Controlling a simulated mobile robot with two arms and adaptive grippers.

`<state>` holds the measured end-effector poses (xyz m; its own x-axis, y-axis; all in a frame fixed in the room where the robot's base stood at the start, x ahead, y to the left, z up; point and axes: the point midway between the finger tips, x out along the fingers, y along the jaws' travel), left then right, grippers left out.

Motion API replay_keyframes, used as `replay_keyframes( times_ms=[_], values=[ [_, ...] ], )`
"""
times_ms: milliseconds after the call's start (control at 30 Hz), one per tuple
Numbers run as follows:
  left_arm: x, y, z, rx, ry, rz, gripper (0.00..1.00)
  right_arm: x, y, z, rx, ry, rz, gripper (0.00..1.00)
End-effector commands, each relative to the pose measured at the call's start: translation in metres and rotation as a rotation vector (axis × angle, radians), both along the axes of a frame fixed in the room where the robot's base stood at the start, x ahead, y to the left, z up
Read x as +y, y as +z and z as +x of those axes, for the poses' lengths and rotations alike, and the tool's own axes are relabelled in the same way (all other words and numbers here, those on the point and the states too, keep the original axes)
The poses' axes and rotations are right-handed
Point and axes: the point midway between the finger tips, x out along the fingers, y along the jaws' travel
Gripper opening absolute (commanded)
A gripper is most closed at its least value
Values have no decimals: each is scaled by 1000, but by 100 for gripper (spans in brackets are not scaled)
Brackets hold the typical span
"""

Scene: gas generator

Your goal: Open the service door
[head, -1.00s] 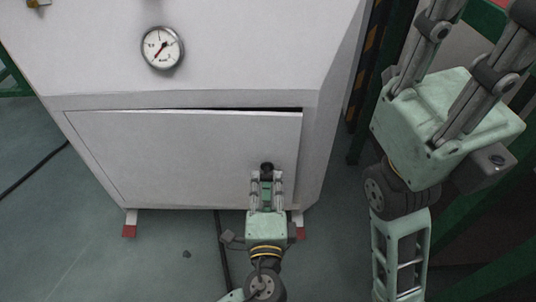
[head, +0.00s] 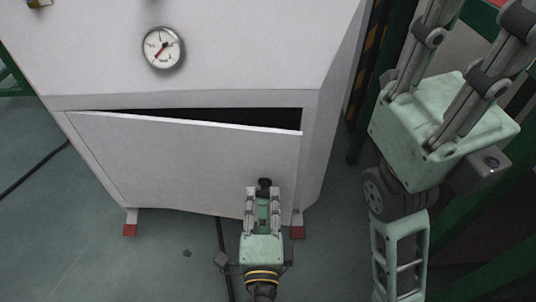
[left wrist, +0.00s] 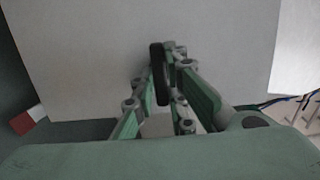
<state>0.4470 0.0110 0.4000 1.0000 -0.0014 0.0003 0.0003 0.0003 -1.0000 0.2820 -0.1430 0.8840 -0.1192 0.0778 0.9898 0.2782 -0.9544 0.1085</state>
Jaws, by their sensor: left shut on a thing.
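The service door (head: 180,157) is the grey-white panel low on the cabinet front. It stands ajar, with a dark gap along its top that widens toward the right. Its black knob (head: 265,184) sits near the right edge of the door.
The white generator cabinet (head: 240,50) carries a round gauge (head: 163,48) above the door. Its feet have red ends (head: 130,230). A black cable (head: 35,171) lies on the floor at the left. Green framework stands at the right. The floor before the door is mostly clear.

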Motion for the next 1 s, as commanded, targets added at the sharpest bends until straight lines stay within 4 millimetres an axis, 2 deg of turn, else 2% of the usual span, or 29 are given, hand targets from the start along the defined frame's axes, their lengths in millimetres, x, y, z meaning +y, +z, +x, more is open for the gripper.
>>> replay_keyframes(
  times_ms=[367,1000],
  values=[
    [5,-2,-12,4,6,2,0,0,-1,2,8,0,0,24],
    [15,-2,-46,4,6,3,0,0,-3,3,13,0,-1,24]
  ],
)
